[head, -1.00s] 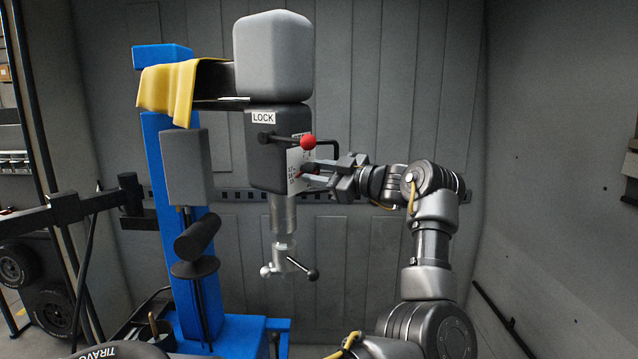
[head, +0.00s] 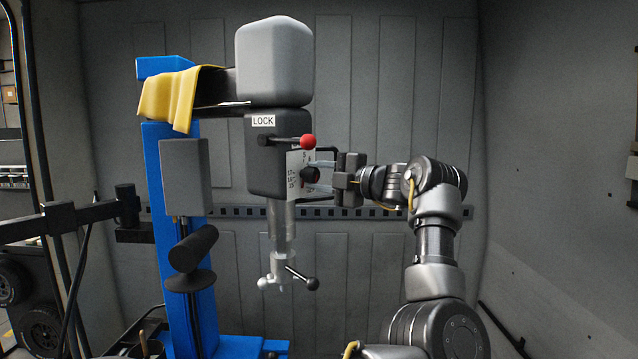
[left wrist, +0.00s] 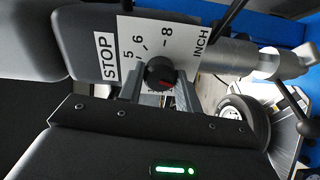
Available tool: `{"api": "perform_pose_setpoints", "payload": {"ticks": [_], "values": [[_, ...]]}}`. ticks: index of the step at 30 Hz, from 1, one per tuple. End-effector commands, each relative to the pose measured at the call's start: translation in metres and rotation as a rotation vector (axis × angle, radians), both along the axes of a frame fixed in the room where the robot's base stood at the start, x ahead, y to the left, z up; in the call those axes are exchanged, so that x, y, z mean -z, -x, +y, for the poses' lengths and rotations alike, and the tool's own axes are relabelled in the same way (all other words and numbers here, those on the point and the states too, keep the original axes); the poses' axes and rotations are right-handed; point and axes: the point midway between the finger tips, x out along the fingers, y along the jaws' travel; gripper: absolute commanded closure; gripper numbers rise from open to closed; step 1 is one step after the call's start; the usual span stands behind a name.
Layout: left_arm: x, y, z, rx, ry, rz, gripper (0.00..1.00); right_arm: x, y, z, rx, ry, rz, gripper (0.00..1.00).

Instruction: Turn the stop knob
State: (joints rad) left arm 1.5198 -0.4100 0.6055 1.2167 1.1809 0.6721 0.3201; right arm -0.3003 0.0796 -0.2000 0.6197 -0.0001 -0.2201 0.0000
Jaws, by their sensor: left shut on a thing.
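The stop knob (head: 310,175) is a round black knob on a white scale plate (head: 293,180) on the side of the dark head of the tyre machine. In the left wrist view the knob (left wrist: 159,73) shows a small red mark, beside the STOP label (left wrist: 105,58) and inch numbers. My left gripper (head: 319,175) reaches it from the right, its two fingers one above the other. In the left wrist view the fingers (left wrist: 160,80) are on either side of the knob, shut on it. My right gripper is not in view.
A lever with a red ball (head: 307,142) sticks out just above the knob, under the LOCK label (head: 263,121). A black bracket runs close behind the gripper. The mount head's handle (head: 300,276) hangs below. A yellow cloth (head: 172,98) drapes over the arm. Free room lies right of my arm.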

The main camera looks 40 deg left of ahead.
Motion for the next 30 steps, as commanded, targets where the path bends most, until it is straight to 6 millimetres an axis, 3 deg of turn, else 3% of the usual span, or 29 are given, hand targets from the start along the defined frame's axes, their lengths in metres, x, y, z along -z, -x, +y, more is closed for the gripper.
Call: {"api": "perform_pose_setpoints", "payload": {"ticks": [30], "values": [[0.001,0.0,0.0,0.001,-0.087,-0.961,0.89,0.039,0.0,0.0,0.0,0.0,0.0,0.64]]}}
